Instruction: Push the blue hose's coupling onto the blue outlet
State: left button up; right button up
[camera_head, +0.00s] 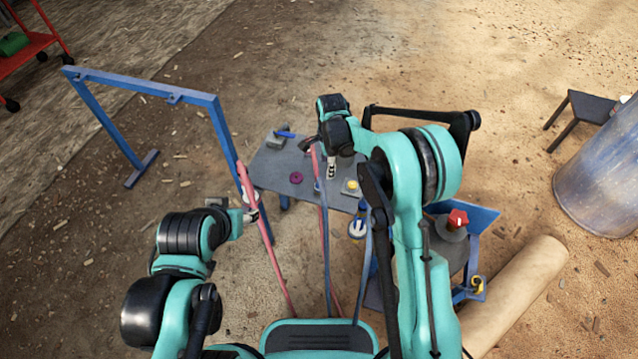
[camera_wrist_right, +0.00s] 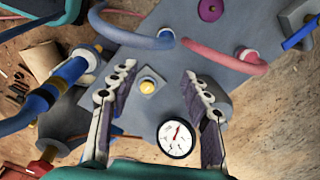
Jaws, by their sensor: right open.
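My right gripper (camera_wrist_right: 160,95) is open and empty in the right wrist view, its fingers either side of a yellow knob (camera_wrist_right: 148,88). Left of the fingers, a blue hose (camera_wrist_right: 12,124) runs into a thick blue coupling (camera_wrist_right: 58,84) near a pale ring. The coupling appears in the head view (camera_head: 358,224) at the table's front, apart from the right fingers. I cannot tell the blue outlet from the coupling or whether they touch. My left gripper (camera_head: 249,214) is beside a pink hose (camera_head: 270,250); its jaws are unclear.
Blue and pink hoses cross the grey table (camera_head: 265,172). A magenta disc (camera_head: 296,178) lies there. A dial gauge (camera_wrist_right: 176,138) is near the right fingers. A blue frame (camera_head: 140,84) stands left; a machine with a red knob (camera_head: 458,217) and a tan roll (camera_head: 520,290) are right.

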jog(key=m, duration=0.2)
send_over(320, 182)
jog(key=shift+g, duration=0.4)
jog(key=f, duration=0.5)
jog(key=shift+w+d+f, duration=0.1)
jog(key=shift+w+f, duration=0.1)
jog(key=shift+f, duration=0.05)
pick_arm(q)
jog(key=shift+w+a+r, duration=0.1)
jog(key=shift+w+r, duration=0.2)
jog(key=shift+w, duration=0.05)
pick_arm(e)
jog(key=shift+f+b, duration=0.35)
jog(key=shift+f, duration=1)
pick_arm(q)
jog(key=shift+f, duration=0.5)
pick_arm(e)
jog(key=f+b, duration=0.3)
jog(key=f, duration=0.2)
jog(key=shift+s+f, duration=0.15)
jog(key=shift+s, duration=0.05)
pick_arm(q)
notch_tip(320, 182, down, 3)
jog(key=shift+r, duration=0.1)
